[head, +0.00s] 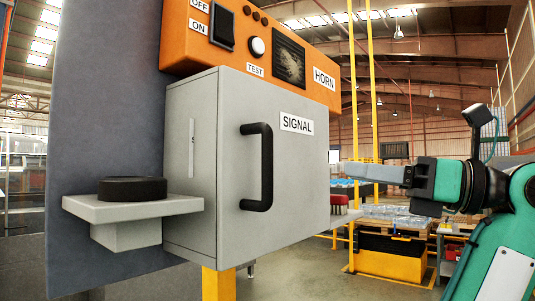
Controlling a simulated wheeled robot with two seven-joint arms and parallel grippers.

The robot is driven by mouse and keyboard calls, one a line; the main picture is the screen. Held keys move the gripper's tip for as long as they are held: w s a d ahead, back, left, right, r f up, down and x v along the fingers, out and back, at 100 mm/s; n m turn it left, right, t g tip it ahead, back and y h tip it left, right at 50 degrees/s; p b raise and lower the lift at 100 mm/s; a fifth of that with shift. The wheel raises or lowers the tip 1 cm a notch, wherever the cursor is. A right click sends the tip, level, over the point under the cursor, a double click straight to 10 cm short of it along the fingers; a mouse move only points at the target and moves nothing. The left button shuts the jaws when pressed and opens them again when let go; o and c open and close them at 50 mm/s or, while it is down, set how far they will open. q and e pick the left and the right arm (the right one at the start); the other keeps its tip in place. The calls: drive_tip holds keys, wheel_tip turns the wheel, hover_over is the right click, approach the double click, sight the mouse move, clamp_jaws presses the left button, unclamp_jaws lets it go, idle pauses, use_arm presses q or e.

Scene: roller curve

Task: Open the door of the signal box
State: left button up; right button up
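The grey signal box (190,205) hangs under an orange control panel. Its front door (235,190) carries a SIGNAL label (297,124) and looks shut, with no gap visible. A black upright bar handle (267,168) sits on the door's left half.
The orange panel (180,35) above has a switch, a white TEST button (257,47), a small screen and a HORN label. A grey shelf (85,208) with a black round piece (132,189) juts out left of the box. A red-topped item (339,200) shows right of it.

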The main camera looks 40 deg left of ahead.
use_arm(q)
drive_tip(key=s+r+t+h, duration=0.1)
drive_tip(key=s+r, duration=0.1)
drive_tip(key=s, duration=0.1)
drive_tip(key=p, duration=0.6)
hover_over(268, 195)
drive_tip(key=shift+w+a+h, duration=0.3)
drive_tip(key=shift+w, duration=0.1)
drive_tip(key=shift+n, duration=0.3)
clamp_jaws()
